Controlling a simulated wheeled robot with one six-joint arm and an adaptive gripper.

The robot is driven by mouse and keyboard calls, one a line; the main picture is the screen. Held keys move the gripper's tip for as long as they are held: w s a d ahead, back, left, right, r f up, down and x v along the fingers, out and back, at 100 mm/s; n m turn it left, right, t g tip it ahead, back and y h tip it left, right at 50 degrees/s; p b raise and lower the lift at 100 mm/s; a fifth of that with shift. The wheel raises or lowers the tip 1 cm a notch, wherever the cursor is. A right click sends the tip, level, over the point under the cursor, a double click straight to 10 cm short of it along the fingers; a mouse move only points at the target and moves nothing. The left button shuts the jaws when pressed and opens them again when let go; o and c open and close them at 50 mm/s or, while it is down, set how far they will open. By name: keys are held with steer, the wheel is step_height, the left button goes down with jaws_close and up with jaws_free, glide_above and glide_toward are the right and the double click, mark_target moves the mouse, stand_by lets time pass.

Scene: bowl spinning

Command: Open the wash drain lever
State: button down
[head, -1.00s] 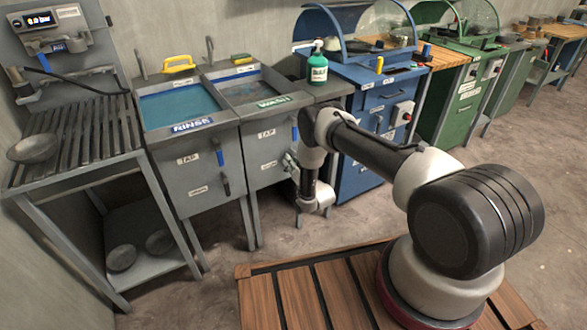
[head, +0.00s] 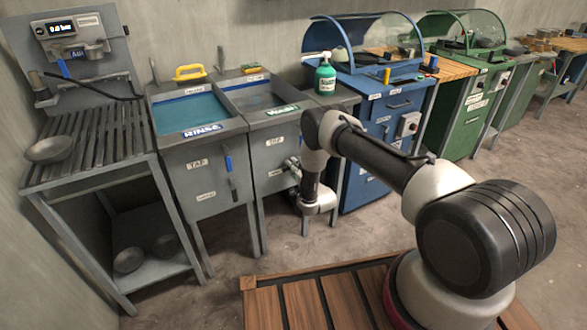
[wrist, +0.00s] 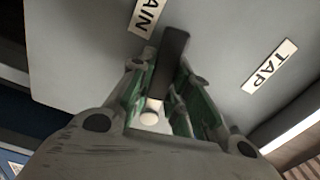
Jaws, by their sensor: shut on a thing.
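The wash station (head: 255,165) is a grey cabinet with a water basin and a green "Wash" label on its rim. My gripper (head: 293,166) is at the lower front of this cabinet, below its "TAP" label. In the wrist view, a dark lever (wrist: 174,45) stands out from the grey panel beside a label ending in "AIN" (wrist: 146,15). My gripper (wrist: 164,80) has its green-padded fingers shut on either side of this lever. The lever's lower part is hidden between the fingers. In the head view my arm and gripper cover the drain lever.
The "TAP" label (wrist: 269,67) lies to the right in the wrist view. The rinse station (head: 190,165) stands left of the wash station, with a blue handle (head: 228,163). A blue cabinet (head: 375,140) stands to the right. A green soap bottle (head: 325,76) sits between them.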

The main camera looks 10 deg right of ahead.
steer(key=shift+r+m, duration=0.3)
steer(key=shift+m, duration=0.7)
steer(key=c, duration=1.3)
jaws_free()
steer(key=v, duration=1.2)
steer(key=shift+r, duration=0.1)
